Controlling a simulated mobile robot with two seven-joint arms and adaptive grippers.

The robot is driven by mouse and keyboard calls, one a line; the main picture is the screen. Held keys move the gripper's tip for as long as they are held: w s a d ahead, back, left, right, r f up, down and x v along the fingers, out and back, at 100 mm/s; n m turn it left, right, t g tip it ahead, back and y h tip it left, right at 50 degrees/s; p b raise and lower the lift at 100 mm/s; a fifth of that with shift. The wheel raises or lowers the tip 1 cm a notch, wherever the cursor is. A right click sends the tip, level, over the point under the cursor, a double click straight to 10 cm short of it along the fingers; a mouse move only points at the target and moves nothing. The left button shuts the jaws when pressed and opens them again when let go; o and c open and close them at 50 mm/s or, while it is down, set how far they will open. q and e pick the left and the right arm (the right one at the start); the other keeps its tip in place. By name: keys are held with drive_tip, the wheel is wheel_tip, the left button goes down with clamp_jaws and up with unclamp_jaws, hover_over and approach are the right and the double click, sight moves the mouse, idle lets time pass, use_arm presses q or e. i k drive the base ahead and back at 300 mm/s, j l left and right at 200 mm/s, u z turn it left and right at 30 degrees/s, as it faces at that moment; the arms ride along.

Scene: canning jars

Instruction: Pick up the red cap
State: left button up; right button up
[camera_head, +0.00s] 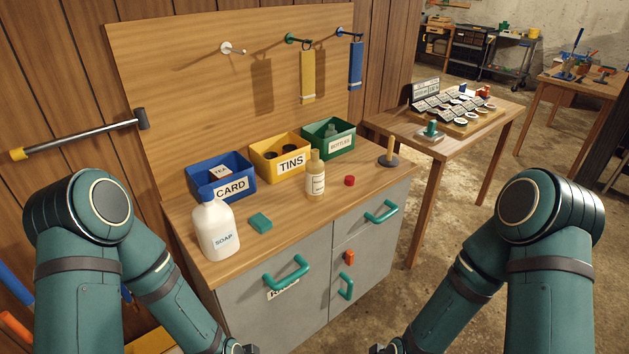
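The small red cap (349,181) lies on the wooden top of the grey cabinet (290,222), right of the cream bottle (315,175) and apart from it. Nothing covers the cap. My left gripper (241,348) shows only as a dark piece at the bottom edge, in front of the cabinet. My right gripper (386,348) shows only in part at the bottom edge, right of the cabinet. Both are well below and apart from the cap. Their fingers are cut off by the frame, so I cannot tell their opening.
A soap jug (215,229) and green block (260,222) stand front left. The blue card bin (221,175), yellow tins bin (280,158) and green bottles bin (329,138) line the back. A post on a dark base (389,156) stands right. The top around the cap is clear.

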sight(349, 180)
drive_tip(key=l+u, duration=0.1)
drive_tip(key=u, duration=0.45)
drive_tip(key=i+l+u, duration=0.2)
drive_tip(key=l+u, duration=0.2)
drive_tip(key=l, duration=0.2)
drive_tip(key=l+u, duration=0.15)
drive_tip(key=l, duration=0.2)
drive_tip(key=i+l+u, duration=0.1)
drive_tip(key=l, duration=0.4)
drive_tip(key=l+u, duration=0.1)
drive_tip(key=l, duration=0.4)
drive_tip(key=i, duration=0.05)
